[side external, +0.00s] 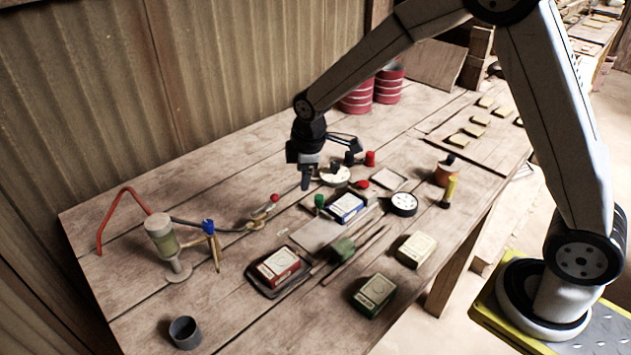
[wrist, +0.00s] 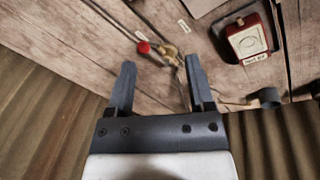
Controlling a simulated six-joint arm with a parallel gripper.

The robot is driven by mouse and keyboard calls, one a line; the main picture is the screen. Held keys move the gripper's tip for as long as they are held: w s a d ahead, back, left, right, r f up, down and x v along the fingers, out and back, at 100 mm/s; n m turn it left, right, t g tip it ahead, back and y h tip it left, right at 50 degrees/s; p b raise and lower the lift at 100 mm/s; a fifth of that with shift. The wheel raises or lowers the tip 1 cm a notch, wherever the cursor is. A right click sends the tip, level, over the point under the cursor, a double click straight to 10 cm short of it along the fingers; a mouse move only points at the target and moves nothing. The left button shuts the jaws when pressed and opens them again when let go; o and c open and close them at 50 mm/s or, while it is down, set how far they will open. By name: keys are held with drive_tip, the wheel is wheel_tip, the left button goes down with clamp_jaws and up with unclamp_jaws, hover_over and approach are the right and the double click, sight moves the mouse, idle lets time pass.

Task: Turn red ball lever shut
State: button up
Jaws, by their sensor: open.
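The red ball (side external: 274,198) tops a short lever on a brass valve (side external: 257,222) set in a thin dark pipe low on the bench. The lever slants up and right from the valve, roughly along the pipe. In the wrist view the red ball (wrist: 143,47) and brass valve (wrist: 170,52) lie just beyond my fingertips, between their lines. My gripper (side external: 306,180) is open and empty, above the bench, up and right of the ball in the side view. Its two fingers (wrist: 159,65) are spread apart in the wrist view, not touching the lever.
A glass-bodied pump (side external: 161,238) with a red handle stands left of the valve. A red tin (side external: 279,266) on a dark tray is in front. A blue box (side external: 346,207), a green knob (side external: 319,201) and a dial (side external: 403,204) sit to the right. A grey cup (side external: 185,332) stands front left.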

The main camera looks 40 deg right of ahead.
sight(274, 195)
drive_tip(key=w+a+f+n, duration=0.2)
drive_tip(key=w+n, duration=0.2)
drive_tip(key=w, duration=0.2)
drive_tip(key=shift+w+a+f+n, duration=0.2)
drive_tip(key=shift+w+n, duration=0.15)
drive_tip(key=shift+n, duration=0.05)
drive_tip(key=shift+w+d+f, duration=0.1)
drive_tip(key=shift+w+f, duration=0.15)
drive_tip(key=shift+f, duration=1)
drive_tip(key=shift+w+d+f, duration=0.1)
drive_tip(key=shift+w+f, duration=0.1)
drive_tip(key=shift+f, duration=1.1)
drive_tip(key=shift+w+f, duration=0.25)
drive_tip(key=shift+f, duration=1)
clamp_jaws()
